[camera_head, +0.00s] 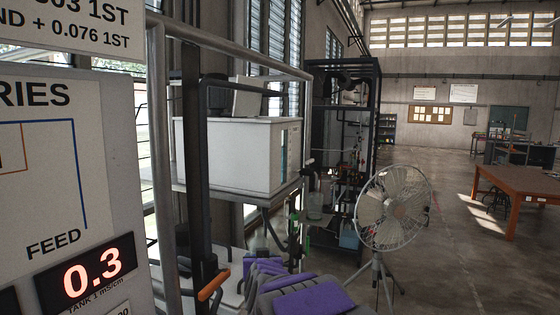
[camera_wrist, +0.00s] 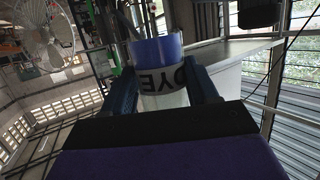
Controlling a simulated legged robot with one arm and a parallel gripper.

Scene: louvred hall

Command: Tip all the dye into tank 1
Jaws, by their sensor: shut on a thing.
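A clear beaker (camera_wrist: 163,95) with a black "DYE" label shows in the wrist view, with blue dye (camera_wrist: 156,48) at the picture's top end. That view looks upside down, so the dye seems to lie at the beaker's bottom. My gripper (camera_wrist: 165,85) is shut on the beaker, one dark finger on each side. In the head view my purple and grey arm reaches forward at the bottom; I cannot make out the beaker there. A display (camera_head: 88,273) marked "TANK 1 mS/cm" reads 0.3. A large white box (camera_head: 240,155) stands behind; no tank number is readable on it.
A sign panel (camera_head: 75,170) fills the left, beside a metal frame (camera_head: 235,45). A standing fan (camera_head: 393,208) is right of my arm. A dark rack (camera_head: 343,130) with equipment stands behind. A brown table (camera_head: 515,182) is far right; the floor between is mostly clear.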

